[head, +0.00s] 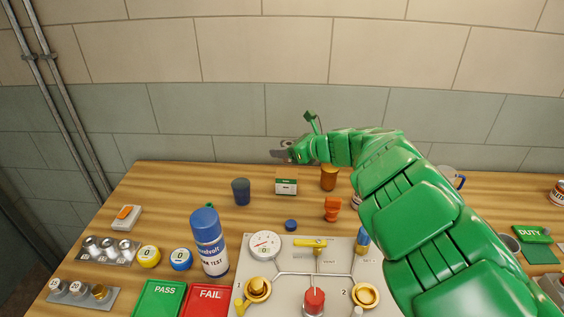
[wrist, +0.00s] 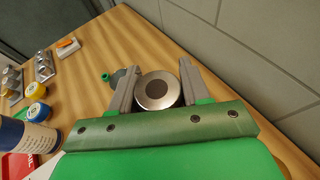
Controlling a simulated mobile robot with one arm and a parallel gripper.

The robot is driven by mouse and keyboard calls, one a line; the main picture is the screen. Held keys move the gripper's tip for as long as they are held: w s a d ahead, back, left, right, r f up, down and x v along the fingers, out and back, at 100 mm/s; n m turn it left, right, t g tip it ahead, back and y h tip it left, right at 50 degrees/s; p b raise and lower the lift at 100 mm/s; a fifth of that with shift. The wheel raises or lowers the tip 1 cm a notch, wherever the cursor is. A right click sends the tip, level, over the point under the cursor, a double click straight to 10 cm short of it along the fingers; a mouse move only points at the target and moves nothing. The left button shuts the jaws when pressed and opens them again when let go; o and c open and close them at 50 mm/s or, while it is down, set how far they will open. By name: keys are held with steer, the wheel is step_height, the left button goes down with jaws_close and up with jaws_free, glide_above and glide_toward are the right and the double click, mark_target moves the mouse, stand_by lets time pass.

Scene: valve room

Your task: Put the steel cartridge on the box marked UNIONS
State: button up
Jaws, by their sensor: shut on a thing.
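My gripper (head: 284,153) is held in the air above the back of the bench in the head view. In the wrist view my gripper (wrist: 158,76) is shut on the steel cartridge (wrist: 158,91), whose round end with a dark centre faces the camera between the two grey fingers. In the head view the cartridge is hard to make out at the fingers. A small white box with a green band (head: 286,183) stands on the bench below my gripper. Its lettering is too small to read, so I cannot tell if it says UNIONS.
A dark blue cup (head: 241,191) stands left of the box and a brown jar (head: 328,178) close on its right. An orange piece (head: 332,209) and a blue cap (head: 291,225) lie in front. A spray can (head: 209,243) and valve panel (head: 300,275) are nearer. The wall is behind.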

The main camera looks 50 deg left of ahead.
mark_target(282, 171)
steer(key=shift+w+a+f, duration=0.25)
steer(key=shift+a+f, duration=0.15)
steer(key=shift+f, duration=0.2)
steer(key=shift+w+a+f, duration=0.25)
steer(key=shift+a+f, duration=0.15)
steer(key=shift+f, duration=0.15)
steer(key=shift+w+a+f, duration=0.25)
steer(key=shift+a+f, duration=0.15)
steer(key=shift+f, duration=0.2)
steer(key=shift+w+a+f, duration=0.2)
steer(key=shift+a+f, duration=0.1)
steer(key=shift+f, duration=1.6)
steer(key=shift+f, duration=0.15)
steer(key=o, duration=1.3)
steer(key=shift+c, duration=0.2)
steer(key=v, duration=1.2)
